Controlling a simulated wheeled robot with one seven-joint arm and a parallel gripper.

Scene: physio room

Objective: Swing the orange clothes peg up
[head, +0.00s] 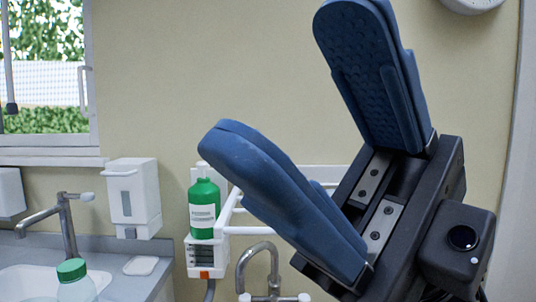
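A small orange patch (204,275) shows at the bottom of a white wall-mounted box (200,257), left of centre and low in the head view. It may be the orange clothes peg, but it is too small to tell its shape. My gripper (270,75) is large in the foreground at right, with its two blue padded fingers spread wide. Nothing is between the fingers. The orange patch lies below and left of the lower finger, apart from it in the picture.
A green bottle (203,209) stands on the white box, beside a white rail (232,212). A white dispenser (133,198) hangs on the wall. Taps (66,225) (258,250), a sink (30,284), a green-capped bottle (76,284) and a white dish (141,265) are below.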

